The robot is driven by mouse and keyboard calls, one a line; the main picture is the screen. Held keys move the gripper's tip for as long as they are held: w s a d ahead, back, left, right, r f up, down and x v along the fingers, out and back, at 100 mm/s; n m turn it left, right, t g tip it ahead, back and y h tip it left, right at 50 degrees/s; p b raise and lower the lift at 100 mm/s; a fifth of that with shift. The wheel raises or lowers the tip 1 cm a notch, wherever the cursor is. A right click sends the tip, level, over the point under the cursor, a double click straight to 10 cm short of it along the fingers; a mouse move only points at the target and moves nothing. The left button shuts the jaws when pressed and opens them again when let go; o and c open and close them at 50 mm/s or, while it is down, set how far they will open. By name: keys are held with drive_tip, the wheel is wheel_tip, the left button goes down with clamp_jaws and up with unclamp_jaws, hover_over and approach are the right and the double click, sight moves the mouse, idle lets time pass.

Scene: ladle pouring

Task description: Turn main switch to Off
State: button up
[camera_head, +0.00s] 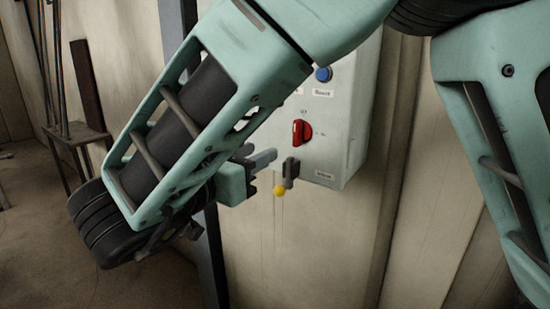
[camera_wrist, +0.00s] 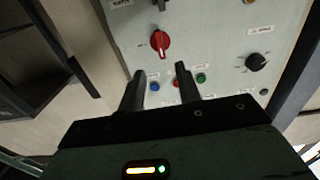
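The grey-green control box (camera_head: 345,125) on the wall carries a red rotary switch (camera_head: 302,132), whose handle looks roughly upright. It also shows in the wrist view as the red switch (camera_wrist: 160,42), beyond the fingertips. The small labels around it are too blurred to read surely. My gripper (camera_head: 277,165) is in front of the lower part of the box, below and left of the red switch in the head view. In the wrist view, my gripper (camera_wrist: 158,84) has its fingers apart with nothing held between them. My arm hides the box's left part in the head view.
A blue button (camera_head: 323,74) sits above the red switch. The wrist view shows a black knob (camera_wrist: 256,62), a blue button (camera_wrist: 155,87) and a green button (camera_wrist: 201,78) on the panel. A yellow ball (camera_head: 280,190) shows just below my gripper. A metal stand (camera_head: 78,131) is at left.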

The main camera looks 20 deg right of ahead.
drive_tip(key=b+v, duration=0.1)
drive_tip(key=v, duration=0.5)
drive_tip(key=shift+s, duration=0.1)
drive_tip(key=w+a+f+n+t+y+b, duration=0.3)
drive_tip(key=w+a+n+t+y, duration=0.15)
drive_tip(key=w+y, duration=0.5)
drive_tip(key=s+a+f+n+g+y+b, duration=0.25)
drive_tip(key=s+a+f+n+y, duration=0.4)
drive_tip(key=y, duration=0.45)
drive_tip(key=s+d+f+n+g, duration=0.4)
drive_tip(key=s+f+n+g, duration=0.1)
drive_tip(key=s+f+g, duration=0.3)
drive_tip(key=s+d+f+n+g+h+b, duration=0.1)
drive_tip(key=s+d+f+g+h, duration=0.1)
drive_tip(key=s+d+f, duration=0.2)
drive_tip(key=s+d+f+n+g+h+b, duration=0.1)
drive_tip(key=s+d+f+g+h, duration=0.1)
drive_tip(key=s+d, duration=0.5)
drive_tip(key=d+f+h, duration=0.1)
drive_tip(key=d+f, duration=0.1)
drive_tip(key=d, duration=0.2)
drive_tip(key=shift+g, duration=0.3)
